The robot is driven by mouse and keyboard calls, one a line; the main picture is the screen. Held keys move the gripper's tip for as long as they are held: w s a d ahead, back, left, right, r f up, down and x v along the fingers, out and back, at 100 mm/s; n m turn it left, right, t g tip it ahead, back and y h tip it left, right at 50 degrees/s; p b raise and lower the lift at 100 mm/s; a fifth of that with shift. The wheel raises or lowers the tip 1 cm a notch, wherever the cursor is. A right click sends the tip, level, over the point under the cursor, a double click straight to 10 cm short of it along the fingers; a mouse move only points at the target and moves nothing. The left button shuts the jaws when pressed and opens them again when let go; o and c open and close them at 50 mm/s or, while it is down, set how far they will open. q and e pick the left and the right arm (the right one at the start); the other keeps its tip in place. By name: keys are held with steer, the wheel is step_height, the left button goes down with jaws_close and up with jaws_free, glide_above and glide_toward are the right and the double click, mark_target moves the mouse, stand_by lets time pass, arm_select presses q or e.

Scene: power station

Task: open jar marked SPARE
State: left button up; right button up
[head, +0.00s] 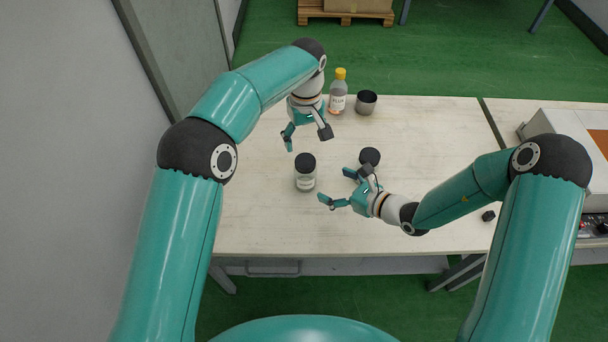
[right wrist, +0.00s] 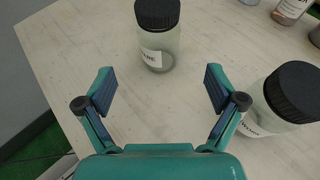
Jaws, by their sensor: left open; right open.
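A clear jar with a black lid (head: 305,172) stands upright on the table. In the right wrist view the same jar (right wrist: 158,42) shows a label, partly turned away, whose visible end seems to read "RE". My left gripper (head: 306,138) is open, above and behind this jar, pointing down, with nothing in it. My right gripper (head: 335,187) is open and points left toward the jar from its right side, with a gap. In the right wrist view the jar stands beyond and between the open fingers (right wrist: 158,85).
A second black-lidded jar (head: 370,157) stands behind my right gripper, partly hidden; it also shows in the right wrist view (right wrist: 285,98). A boxy device (head: 560,128) stands at the right.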

mark_target(313, 176)
steer(key=x, duration=1.1)
steer(key=shift+s, duration=0.1)
steer(key=shift+r, duration=0.1)
